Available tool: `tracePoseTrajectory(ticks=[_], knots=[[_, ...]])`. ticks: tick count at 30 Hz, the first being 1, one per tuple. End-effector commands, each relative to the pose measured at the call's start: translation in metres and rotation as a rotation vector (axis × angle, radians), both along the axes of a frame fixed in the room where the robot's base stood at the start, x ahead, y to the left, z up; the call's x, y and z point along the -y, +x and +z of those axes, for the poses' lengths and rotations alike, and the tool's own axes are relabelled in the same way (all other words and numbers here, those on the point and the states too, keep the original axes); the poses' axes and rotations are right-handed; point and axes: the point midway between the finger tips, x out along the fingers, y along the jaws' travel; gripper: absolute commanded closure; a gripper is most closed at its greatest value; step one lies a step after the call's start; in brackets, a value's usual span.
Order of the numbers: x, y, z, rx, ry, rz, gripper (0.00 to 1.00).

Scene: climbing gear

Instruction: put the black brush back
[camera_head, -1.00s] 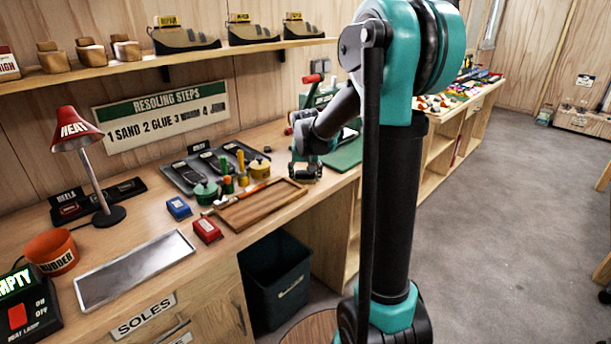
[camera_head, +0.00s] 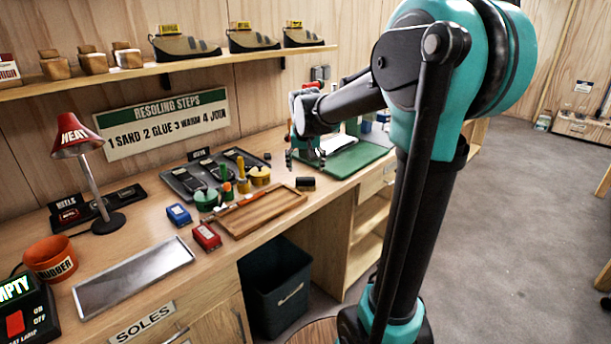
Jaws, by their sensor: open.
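A small black block with a pale lower edge (camera_head: 305,184), which looks like the black brush, rests on the bench just right of the wooden tray (camera_head: 262,212). It is outside the tray, near its far right corner. My gripper (camera_head: 305,160) is open and empty above and behind the block, with its fingers pointing down. The fingers look apart from the block. A brush with an orange-red handle (camera_head: 244,202) lies along the tray's far left edge.
A green mat (camera_head: 352,158) lies right of my gripper. Green and yellow pots (camera_head: 206,198) with upright handles stand behind the tray. Red (camera_head: 207,237) and blue (camera_head: 178,215) boxes sit left of it. A dark bin (camera_head: 278,290) stands below the bench.

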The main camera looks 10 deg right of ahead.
Motion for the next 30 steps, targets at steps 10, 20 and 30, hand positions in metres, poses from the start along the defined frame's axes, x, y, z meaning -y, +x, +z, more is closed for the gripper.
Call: tracePoseTrajectory(ticks=[10, 20, 30], knots=[[0.002, -0.023, 0.018, -0.002, 0.0, 0.005, 0.27], [0.04, -0.186, -0.108, -0.022, 0.004, 0.102, 0.27], [0.046, -0.271, -0.167, -0.024, 0.006, 0.157, 0.27]])
